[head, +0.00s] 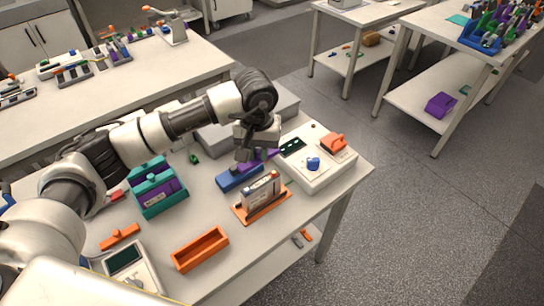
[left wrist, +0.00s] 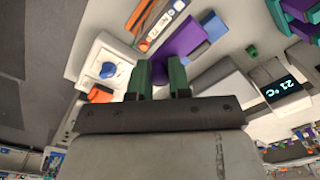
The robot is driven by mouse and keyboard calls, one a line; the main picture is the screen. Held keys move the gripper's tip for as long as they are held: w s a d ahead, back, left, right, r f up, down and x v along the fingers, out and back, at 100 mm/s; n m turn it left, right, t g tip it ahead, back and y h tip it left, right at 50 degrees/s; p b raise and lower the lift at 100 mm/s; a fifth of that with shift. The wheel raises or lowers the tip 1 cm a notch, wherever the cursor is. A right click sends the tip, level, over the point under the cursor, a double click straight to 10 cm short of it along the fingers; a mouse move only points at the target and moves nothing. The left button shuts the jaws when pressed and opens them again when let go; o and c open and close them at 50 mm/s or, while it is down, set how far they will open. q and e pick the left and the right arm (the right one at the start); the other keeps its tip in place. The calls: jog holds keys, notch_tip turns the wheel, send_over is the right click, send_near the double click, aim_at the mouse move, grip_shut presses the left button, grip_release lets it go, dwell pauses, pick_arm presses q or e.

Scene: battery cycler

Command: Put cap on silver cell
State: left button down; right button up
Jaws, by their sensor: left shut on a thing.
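The silver cell (head: 262,190) stands upright in an orange holder (head: 264,213) near the table's right side; it also shows at the top of the left wrist view (left wrist: 168,22). My left gripper (head: 256,154) is just behind the cell, above the table, pointing down. In the left wrist view its green fingers (left wrist: 158,78) are shut on a purple piece (left wrist: 181,41), which looks like a cap; its held part is largely hidden. A blue block (head: 238,178) lies beside the cell, close under the purple piece. I cannot tell whether these two touch. My right gripper is out of view.
A white device (head: 318,175) with a blue knob (head: 313,163) and orange clamp (head: 335,142) stands right of the cell. A teal holder (head: 160,205) with a purple cell is at left. An empty orange tray (head: 201,249) and orange piece (head: 119,237) lie in front.

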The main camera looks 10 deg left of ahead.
pick_arm(q)
jog(key=shift+f, duration=0.45)
jog(key=shift+f+b, duration=0.4)
jog(key=shift+f, duration=0.3)
notch_tip(320, 180, down, 2)
jog(key=shift+d+f+b, duration=0.1)
jog(key=shift+f+b, duration=0.15)
jog(key=shift+b, duration=0.2)
jog(key=shift+f+b, duration=0.85)
jog(key=shift+f, duration=0.05)
jog(key=shift+f+b, duration=0.45)
jog(key=shift+b, duration=0.05)
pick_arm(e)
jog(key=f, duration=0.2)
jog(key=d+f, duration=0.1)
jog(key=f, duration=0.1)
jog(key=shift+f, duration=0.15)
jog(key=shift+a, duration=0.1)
pick_arm(q)
jog(key=shift+b, duration=0.35)
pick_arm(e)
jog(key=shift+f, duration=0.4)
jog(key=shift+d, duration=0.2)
